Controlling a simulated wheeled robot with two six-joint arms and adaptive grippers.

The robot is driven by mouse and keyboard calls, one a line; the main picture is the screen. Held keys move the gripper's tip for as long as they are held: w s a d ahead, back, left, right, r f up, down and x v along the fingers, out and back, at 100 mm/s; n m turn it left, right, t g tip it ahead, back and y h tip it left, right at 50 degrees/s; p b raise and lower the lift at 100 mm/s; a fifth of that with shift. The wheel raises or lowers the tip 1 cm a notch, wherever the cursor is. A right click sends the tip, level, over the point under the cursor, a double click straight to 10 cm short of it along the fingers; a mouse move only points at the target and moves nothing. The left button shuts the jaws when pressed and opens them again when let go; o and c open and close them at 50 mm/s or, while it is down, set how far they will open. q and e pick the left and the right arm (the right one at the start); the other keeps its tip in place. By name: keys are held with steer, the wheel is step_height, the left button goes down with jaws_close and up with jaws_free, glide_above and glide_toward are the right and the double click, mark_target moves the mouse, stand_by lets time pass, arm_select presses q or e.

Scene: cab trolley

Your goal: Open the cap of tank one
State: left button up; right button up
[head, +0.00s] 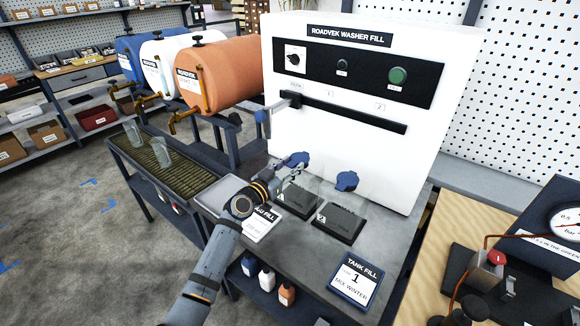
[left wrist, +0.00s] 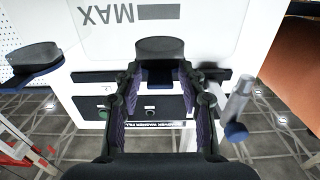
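My left gripper (head: 291,164) is at the blue cap (head: 299,158) of the left clear tank (head: 299,186), in front of the white washer-fill machine. In the left wrist view the two fingers (left wrist: 160,82) stand on either side of that cap, seen upside down with a dark top (left wrist: 158,47). I see no clear gap between fingertips and cap, so the gripper looks shut on it. A second blue cap (head: 346,181) sits over the right tank's base (head: 340,222); it also shows at the left of the left wrist view (left wrist: 35,58). The right gripper is out of view.
The white machine (head: 440,95) stands behind the tanks, with a dark rail (head: 350,112) and blue-tipped spout (head: 264,122). A tank-fill card (head: 356,281) lies at the bench front. Colored barrels (head: 228,72), a drip tray (head: 160,160) and glasses are at left; a gauge (head: 566,222) is at right.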

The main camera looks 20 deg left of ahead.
arm_select(q)
steer(key=shift+s+r, duration=0.1)
steer(key=shift+s, duration=0.1)
jaws_close()
steer(key=shift+a, duration=0.1)
steer(key=shift+r, duration=0.15)
steer(key=shift+r, duration=0.1)
